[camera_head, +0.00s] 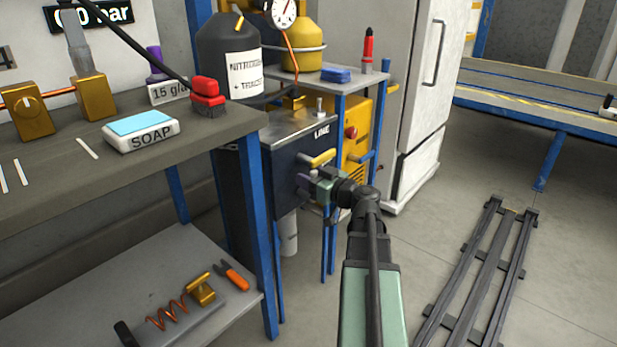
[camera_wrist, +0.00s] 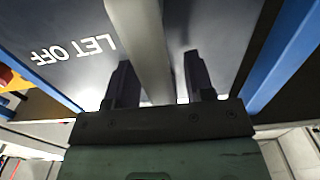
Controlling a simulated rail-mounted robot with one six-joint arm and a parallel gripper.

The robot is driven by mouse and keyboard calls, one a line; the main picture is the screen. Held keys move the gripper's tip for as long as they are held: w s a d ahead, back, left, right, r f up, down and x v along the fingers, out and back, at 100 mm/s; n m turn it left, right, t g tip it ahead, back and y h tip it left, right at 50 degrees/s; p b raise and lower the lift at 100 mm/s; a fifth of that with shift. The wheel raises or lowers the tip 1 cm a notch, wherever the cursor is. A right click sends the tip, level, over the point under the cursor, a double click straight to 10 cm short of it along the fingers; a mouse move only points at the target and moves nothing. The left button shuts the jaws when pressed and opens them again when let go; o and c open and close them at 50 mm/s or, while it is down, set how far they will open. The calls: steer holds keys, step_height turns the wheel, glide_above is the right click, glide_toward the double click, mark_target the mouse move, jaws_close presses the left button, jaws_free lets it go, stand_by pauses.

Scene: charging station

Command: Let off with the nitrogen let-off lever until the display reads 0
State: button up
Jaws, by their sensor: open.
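A grey bar-shaped lever (camera_wrist: 141,35) runs between my gripper's two dark fingers in the wrist view, beside the upside-down words LET OFF on a dark panel. My gripper (camera_wrist: 158,75) is open around it, with a visible gap at the right finger. In the head view my gripper (camera_head: 308,187) is at the front of the dark box (camera_head: 285,150) marked LINE, just below a yellow handle (camera_head: 319,158). The lever is mostly hidden there. A black display (camera_head: 92,15) at top left is cut off by the frame; "0 bar" is legible, its leading digit is unclear.
A nitrogen bottle (camera_head: 228,60) and a round gauge (camera_head: 284,12) stand behind the box. The workbench (camera_head: 60,190) at left holds a soap block (camera_head: 141,130) and a red brush (camera_head: 208,95). Blue posts (camera_wrist: 290,50) flank the panel. Floor rails (camera_head: 480,270) lie at right.

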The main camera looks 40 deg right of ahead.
steer(key=shift+w+a, duration=0.1)
steer(key=shift+w, duration=0.2)
jaws_close()
